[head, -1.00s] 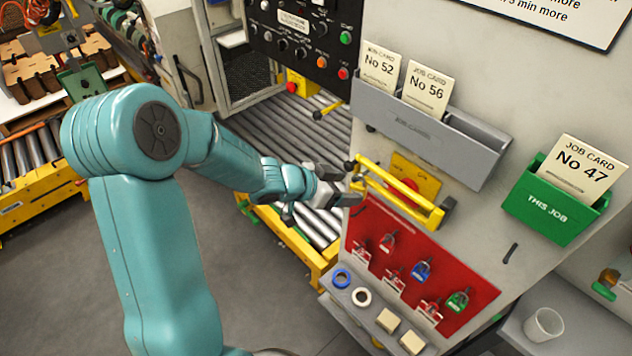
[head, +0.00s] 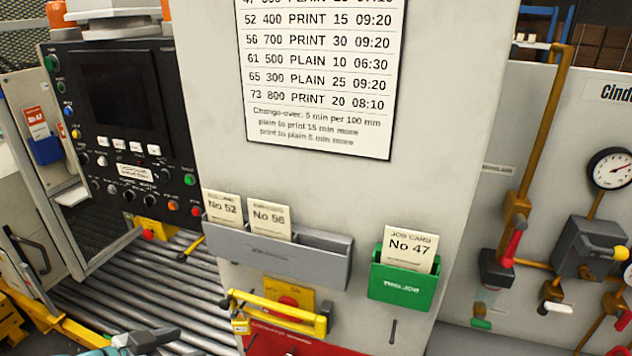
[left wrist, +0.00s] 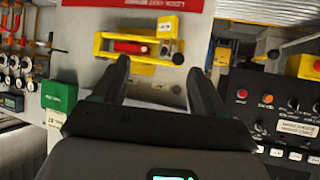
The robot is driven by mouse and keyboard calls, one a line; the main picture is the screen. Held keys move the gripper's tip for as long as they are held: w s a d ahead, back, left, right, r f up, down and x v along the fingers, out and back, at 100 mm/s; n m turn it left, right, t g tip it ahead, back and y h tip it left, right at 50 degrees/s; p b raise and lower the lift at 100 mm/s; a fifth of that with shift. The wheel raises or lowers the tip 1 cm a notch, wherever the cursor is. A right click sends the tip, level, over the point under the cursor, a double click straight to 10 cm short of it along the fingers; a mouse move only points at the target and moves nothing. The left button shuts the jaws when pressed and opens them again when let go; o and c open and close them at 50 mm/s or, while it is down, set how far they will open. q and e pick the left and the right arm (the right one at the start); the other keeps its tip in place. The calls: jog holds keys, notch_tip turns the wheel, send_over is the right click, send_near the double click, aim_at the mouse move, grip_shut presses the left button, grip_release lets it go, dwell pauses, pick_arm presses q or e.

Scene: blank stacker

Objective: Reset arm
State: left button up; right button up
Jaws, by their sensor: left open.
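My left gripper (left wrist: 159,75) is open in the left wrist view, its two dark fingers apart with nothing held between them. That view is upside down and shows the yellow hinged bar (left wrist: 130,50) with its red part beyond the fingertips. In the head view the yellow bar (head: 280,312) is on the grey panel, in front of a yellow plate with a red knob (head: 289,300). My right gripper is in neither view.
A grey card rack (head: 320,262) holds cards No 52 and No 56. A green holder (head: 403,287) holds card No 47 (head: 408,247). A black control panel (head: 125,120) and a roller conveyor (head: 150,285) are at left. Pipes and valves (head: 515,215) are at right.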

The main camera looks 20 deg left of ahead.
pick_arm(q)
jog(key=w+d+f+n+g+h+b, duration=0.1)
jog(key=d+f+n+g+h+b, duration=0.3)
jog(key=d+f, duration=1.8)
jog(key=s+f+n+g+y, duration=0.2)
jog(key=s+f+g+y, duration=0.2)
jog(key=s+f, duration=0.6)
jog(key=shift+s+d+f+g, duration=0.25)
jog(key=shift+s+f+g, duration=0.2)
jog(key=shift+g, duration=0.65)
jog(key=shift+w+a, duration=0.1)
